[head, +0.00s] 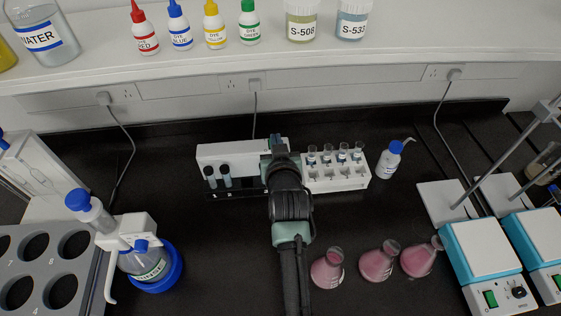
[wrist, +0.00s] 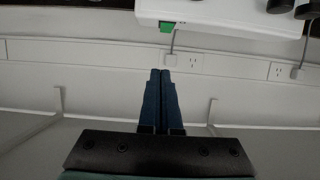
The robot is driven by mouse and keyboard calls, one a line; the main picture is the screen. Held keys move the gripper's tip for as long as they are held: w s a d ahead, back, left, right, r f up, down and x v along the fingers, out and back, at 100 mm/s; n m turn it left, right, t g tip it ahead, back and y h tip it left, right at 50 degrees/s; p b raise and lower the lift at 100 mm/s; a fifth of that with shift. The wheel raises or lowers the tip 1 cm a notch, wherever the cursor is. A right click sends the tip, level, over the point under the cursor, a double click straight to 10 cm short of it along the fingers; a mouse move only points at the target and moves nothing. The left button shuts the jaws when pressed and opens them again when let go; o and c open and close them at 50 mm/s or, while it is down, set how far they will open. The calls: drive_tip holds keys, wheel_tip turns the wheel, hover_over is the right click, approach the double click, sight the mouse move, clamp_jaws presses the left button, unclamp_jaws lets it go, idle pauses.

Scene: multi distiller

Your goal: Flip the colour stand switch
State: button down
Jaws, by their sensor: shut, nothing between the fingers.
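The colour stand (head: 222,150) is a long white unit at the back of the black bench, with dark-capped vials at its left end and several small tubes in its right part. My arm covers its middle, so the switch is hidden in the head view. In the wrist view the white stand body (wrist: 225,14) fills the top edge, with a small green switch (wrist: 166,27) on its edge. My gripper (wrist: 162,72) is shut and empty, its blue fingertips pointing at the switch with a visible gap in the picture. In the head view the fingers are mostly hidden.
A white squeeze bottle (head: 388,162) with a blue cap stands right of the stand. Pink flasks (head: 327,270) stand right of my arm. A solvent bottle assembly (head: 145,260) is at left, hotplates (head: 485,248) at right. A shelf (head: 330,55) with dye bottles runs behind.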

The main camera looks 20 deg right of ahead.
drive_tip(key=s+a+b, duration=0.1)
drive_tip(key=s+a, duration=0.1)
drive_tip(key=s, duration=0.5)
drive_tip(key=shift+r, duration=0.4)
drive_tip(key=shift+s, duration=0.15)
drive_tip(key=shift+r, duration=0.1)
drive_tip(key=w+a+r+n+t+y, duration=0.1)
drive_tip(key=w+a+r+t, duration=0.2)
drive_tip(key=r, duration=1.2)
drive_tip(key=a+r+n+t, duration=0.1)
drive_tip(key=a+r+t, duration=0.3)
drive_tip(key=r, duration=1)
drive_tip(key=s+a+r+t+y, duration=0.1)
drive_tip(key=s+a+r+t, duration=0.1)
drive_tip(key=s+r, duration=0.3)
drive_tip(key=s+a+r+t+y, duration=0.1)
drive_tip(key=s+a+r, duration=0.3)
drive_tip(key=r, duration=0.7)
drive_tip(key=s+a+r+n+t, duration=0.1)
drive_tip(key=s+r+t, duration=0.3)
drive_tip(key=r, duration=0.4)
drive_tip(key=shift+s+a+r+y, duration=0.3)
drive_tip(key=shift+s+a+y, duration=0.1)
drive_tip(key=shift+s+a, duration=0.5)
